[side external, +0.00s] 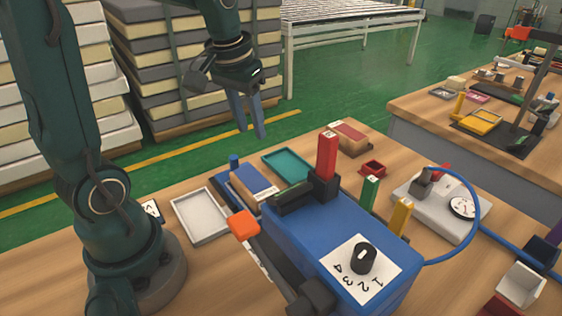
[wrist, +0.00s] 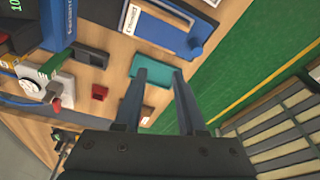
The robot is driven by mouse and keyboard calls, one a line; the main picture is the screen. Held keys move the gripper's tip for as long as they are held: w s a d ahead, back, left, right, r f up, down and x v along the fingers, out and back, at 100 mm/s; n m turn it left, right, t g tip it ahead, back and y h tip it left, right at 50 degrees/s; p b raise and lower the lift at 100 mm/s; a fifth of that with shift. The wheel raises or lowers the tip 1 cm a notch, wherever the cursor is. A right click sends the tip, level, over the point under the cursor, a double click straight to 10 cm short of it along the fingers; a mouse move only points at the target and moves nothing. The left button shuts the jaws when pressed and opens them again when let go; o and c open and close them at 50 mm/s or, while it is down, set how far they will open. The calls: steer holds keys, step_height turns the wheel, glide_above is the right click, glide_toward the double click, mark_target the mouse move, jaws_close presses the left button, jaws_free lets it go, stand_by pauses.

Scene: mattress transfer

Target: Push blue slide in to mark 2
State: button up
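What looks like the blue slide is a blue strip (side external: 258,179) on a low wooden block behind the large blue box, with a small upright blue peg (side external: 234,161) at its far left end. In the wrist view the blue strip (wrist: 168,28) lies at the top, with a pale label beside it. Its marks are too small to read. My gripper (side external: 252,132) hangs in the air above and beyond the slide, fingers pointing down. In the wrist view my gripper (wrist: 160,72) has two parted fingers with nothing between them.
A teal tray (side external: 287,162) and a white tray (side external: 200,215) flank the slide block. A wooden block (side external: 348,138) stands behind. Mattress stacks stand beyond the table.

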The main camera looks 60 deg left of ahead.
steer(key=n+g, duration=0.1)
steer(key=n, duration=0.1)
glide_toward(234, 157)
steer(key=w+d+f, duration=0.2)
steer(key=shift+n+g+h, duration=0.4)
steer(key=shift+g+h, duration=0.1)
steer(key=shift+g, duration=0.2)
steer(key=a+f, duration=0.2)
steer(key=f, duration=0.1)
steer(key=shift+s+a, duration=0.4)
steer(key=shift+a+f, duration=0.15)
steer(key=shift+f, duration=2.35)
jaws_close()
